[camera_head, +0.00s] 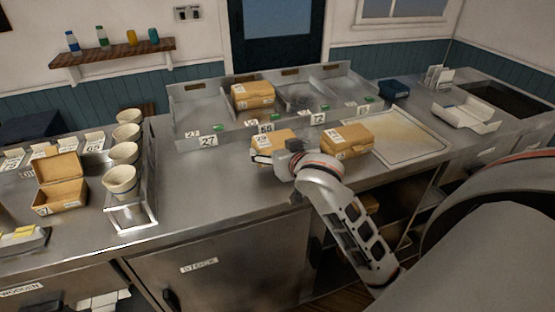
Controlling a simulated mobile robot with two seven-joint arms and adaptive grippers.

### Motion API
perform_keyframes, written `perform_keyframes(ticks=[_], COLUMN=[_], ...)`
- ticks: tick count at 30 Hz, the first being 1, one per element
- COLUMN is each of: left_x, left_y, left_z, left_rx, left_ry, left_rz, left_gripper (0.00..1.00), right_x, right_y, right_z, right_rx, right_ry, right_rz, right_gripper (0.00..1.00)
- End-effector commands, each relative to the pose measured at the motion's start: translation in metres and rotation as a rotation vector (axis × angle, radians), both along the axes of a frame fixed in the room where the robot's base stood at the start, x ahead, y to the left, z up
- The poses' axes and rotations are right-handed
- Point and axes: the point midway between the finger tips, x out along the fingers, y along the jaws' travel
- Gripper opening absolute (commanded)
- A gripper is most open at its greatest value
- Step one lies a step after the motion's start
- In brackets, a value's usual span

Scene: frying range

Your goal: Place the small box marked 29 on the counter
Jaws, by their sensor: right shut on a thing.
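A small tan box (266,137) with a white label is at the middle of the steel counter (215,190), in front of the divided steel bin. Its number is too small to read surely. My right gripper (264,158) is at the box's near side, shut on it. The gripper and wrist hide part of its near right side. I cannot tell whether the box touches the counter or is just above it. A larger tan box (348,138) with labels sits to its right. My left gripper is not in view.
The divided steel bin (180,100) with number cards stands behind and holds another tan box (253,95). A rack of white cups (121,180) and an open tan carton (61,185) stand at left. A shallow tray (410,140) lies at right. The counter left of my gripper is clear.

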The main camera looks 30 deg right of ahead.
Motion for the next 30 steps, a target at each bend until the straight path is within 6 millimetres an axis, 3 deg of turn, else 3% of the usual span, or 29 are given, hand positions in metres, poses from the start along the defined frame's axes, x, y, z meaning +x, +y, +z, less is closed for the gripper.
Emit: perform_keyframes(ticks=[7,21,22,23,30], left_x=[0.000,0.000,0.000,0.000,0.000], left_y=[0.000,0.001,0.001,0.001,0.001], left_z=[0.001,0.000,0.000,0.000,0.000], left_rx=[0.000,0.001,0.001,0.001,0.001], left_ry=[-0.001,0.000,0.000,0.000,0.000], left_rz=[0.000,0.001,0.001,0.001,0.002], left_gripper=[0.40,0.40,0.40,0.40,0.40], right_x=[-0.001,0.000,0.000,0.000,0.000], right_y=[0.000,0.000,0.000,0.000,0.000], right_z=[-0.036,-0.043,-0.043,-0.042,-0.042], right_rx=[-0.002,0.000,0.000,0.000,0.000], right_ry=[0.006,0.002,0.002,0.002,0.002], right_rz=[0.000,0.000,0.000,0.000,0.000], right_gripper=[0.64,0.64,0.90,0.98,1.00])
